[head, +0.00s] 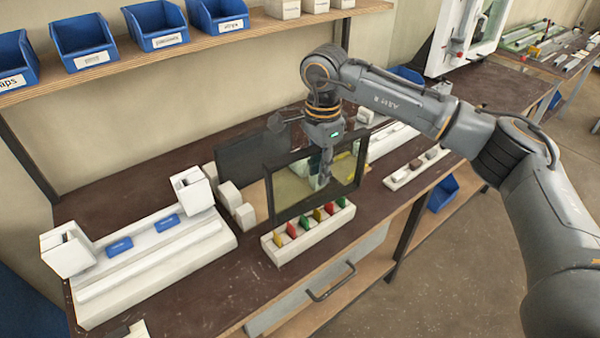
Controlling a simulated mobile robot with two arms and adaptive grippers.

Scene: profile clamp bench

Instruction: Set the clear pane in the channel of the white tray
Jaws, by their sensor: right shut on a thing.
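The clear pane (297,184) has a dark frame and stands upright, slightly tilted in the picture, near the middle of the bench. My right gripper (326,165) reaches down from above to its top edge and is shut on it. The fingertips are small, and their exact contact is hard to see. A long white tray (140,283) with a groove along it lies on the left of the bench, well apart from the pane. It has white end blocks and two blue pieces. My left gripper is not in view.
A white rack (289,251) with several red, green and yellow pieces sits just below the pane. A dark panel (243,157) and white blocks (238,204) stand left of it. White rails (412,173) lie to the right. A shelf with blue bins (83,42) hangs behind.

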